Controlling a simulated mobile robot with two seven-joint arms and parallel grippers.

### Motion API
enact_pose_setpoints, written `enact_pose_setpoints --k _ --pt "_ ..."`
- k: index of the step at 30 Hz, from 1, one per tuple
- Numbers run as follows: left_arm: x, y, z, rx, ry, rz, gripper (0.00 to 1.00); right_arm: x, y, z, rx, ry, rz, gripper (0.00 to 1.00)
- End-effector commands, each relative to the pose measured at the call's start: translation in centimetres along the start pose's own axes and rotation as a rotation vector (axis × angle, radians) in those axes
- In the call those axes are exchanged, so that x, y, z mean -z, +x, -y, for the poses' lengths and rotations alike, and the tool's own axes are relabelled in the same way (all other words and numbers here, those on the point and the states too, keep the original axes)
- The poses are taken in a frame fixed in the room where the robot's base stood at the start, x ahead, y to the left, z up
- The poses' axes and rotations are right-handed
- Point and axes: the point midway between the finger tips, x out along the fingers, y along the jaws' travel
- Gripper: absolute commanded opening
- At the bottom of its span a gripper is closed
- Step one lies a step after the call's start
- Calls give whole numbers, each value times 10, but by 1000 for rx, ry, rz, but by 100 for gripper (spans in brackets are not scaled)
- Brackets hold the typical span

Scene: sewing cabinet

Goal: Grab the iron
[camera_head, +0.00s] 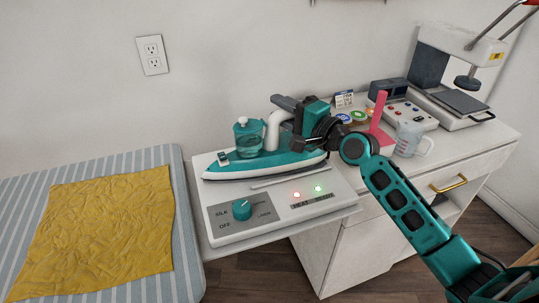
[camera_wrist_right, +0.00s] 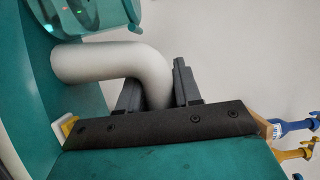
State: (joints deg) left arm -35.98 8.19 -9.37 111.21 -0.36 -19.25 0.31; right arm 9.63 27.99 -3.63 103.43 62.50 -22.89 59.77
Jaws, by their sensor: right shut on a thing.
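A teal and white iron (camera_head: 265,163) rests on its white control base (camera_head: 230,228) in the head view, with a clear water tank at its left and a curved white handle (camera_head: 275,130). My right gripper (camera_head: 290,122) reaches in from the right and is shut on the iron's handle. In the right wrist view the grey-white handle (camera_wrist_right: 110,62) bends down between the two dark fingers (camera_wrist_right: 160,92). The gripper body hides the handle's right end in the head view. My left gripper is not in view.
A striped ironing board (camera_head: 95,165) with a wrinkled yellow cloth (camera_head: 100,230) lies at the left. A white cabinet (camera_head: 430,165) at the right holds a measuring jug (camera_head: 407,140), a pink upright piece (camera_head: 379,115) and a press machine (camera_head: 455,75). A wall stands close behind.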

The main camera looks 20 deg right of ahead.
Motion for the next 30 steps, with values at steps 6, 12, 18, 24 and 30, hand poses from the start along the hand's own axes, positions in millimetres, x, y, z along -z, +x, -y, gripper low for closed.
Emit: enact_pose_setpoints --k 6,12,18,24,30 --pt "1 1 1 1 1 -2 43 0 0 -1 -3 -4 0 0" --pt "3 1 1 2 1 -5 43 1 0 5 11 -3 -2 0" --pt "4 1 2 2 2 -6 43 1 0 6 10 -3 -2 0" --pt "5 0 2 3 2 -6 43 0 0 11 11 -3 -1 0" --pt "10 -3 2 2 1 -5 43 0 0 24 14 -2 -1 0"
